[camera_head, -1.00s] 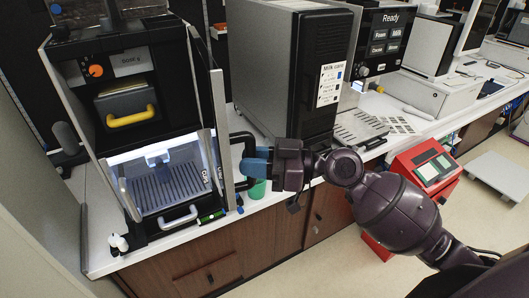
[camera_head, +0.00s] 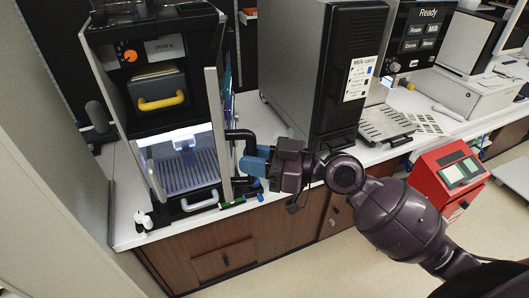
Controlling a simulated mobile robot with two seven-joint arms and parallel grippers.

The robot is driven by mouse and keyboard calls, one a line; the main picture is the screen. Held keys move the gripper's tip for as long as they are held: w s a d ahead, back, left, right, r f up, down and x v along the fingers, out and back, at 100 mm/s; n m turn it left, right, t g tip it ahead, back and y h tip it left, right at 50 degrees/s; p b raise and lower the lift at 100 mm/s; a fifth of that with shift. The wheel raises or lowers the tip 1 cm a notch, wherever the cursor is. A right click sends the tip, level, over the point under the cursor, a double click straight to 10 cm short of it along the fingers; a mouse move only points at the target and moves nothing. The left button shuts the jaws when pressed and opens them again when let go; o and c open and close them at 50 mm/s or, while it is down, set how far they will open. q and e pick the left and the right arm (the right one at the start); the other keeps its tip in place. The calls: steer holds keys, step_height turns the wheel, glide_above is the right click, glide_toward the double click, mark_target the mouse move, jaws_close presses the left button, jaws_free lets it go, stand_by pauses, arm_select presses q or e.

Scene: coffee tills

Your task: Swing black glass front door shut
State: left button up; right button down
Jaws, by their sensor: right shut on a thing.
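The black glass front door (camera_head: 218,125) stands open at the right side of the coffee machine (camera_head: 150,110). I see it nearly edge-on, with its light metal frame edge toward me. A black bar handle (camera_head: 240,134) sticks out from its right side. My right gripper (camera_head: 256,163), with blue fingers, is shut on the lower part of this handle. The fingers hide part of the handle. The machine's front is uncovered, showing a lit drip bay and a yellow-handled drawer (camera_head: 160,102). My left gripper is not in view.
A tall black milk unit (camera_head: 325,75) stands right of the door on the white counter (camera_head: 125,205). Small bottles (camera_head: 143,220) stand at the machine's front left corner. A red card terminal (camera_head: 445,180) stands at the right.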

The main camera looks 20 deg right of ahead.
mark_target(229, 163)
steer(key=shift+w+a, duration=0.15)
steer(key=shift+a, duration=0.85)
steer(key=shift+w+a, duration=0.1)
steer(key=shift+a, duration=0.9)
steer(key=s+x, duration=0.1)
steer(key=x, duration=0.6)
steer(key=shift+a, duration=0.25)
